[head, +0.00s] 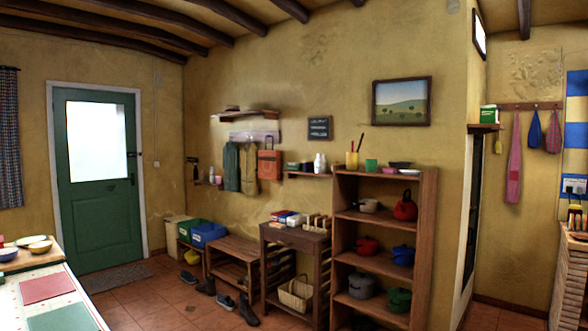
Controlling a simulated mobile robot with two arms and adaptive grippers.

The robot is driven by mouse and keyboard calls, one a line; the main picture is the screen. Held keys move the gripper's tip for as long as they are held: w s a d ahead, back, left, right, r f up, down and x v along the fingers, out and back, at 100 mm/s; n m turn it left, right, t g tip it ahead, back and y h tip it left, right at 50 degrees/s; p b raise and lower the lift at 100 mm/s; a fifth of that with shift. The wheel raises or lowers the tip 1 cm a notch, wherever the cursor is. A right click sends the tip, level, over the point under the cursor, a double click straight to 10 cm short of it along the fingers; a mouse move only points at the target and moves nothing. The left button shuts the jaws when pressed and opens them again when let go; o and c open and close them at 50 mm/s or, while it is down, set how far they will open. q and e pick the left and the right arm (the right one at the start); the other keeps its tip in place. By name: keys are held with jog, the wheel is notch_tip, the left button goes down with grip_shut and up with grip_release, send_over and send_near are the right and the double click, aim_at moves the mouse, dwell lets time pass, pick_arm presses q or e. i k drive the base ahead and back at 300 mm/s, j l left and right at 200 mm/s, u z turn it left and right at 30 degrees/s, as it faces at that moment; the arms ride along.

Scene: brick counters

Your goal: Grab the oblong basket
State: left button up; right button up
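A light tan oblong basket (295,294) sits low in the head view, on the lower level of a small dark wooden side table (281,235). It seems to have a handle above its rim. The table's top and legs stand around it, and its front side faces the room. Neither of my grippers is in view.
A wooden shelf (341,215) with pots stands right of the table, and a slatted bench (233,247) stands left. Dark boots (247,311) and shoes lie on the floor before them. A counter (20,300) fills the lower left. Tiled floor (160,292) lies open between.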

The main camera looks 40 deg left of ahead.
aim_at(298, 295)
jog(key=u, duration=1.3)
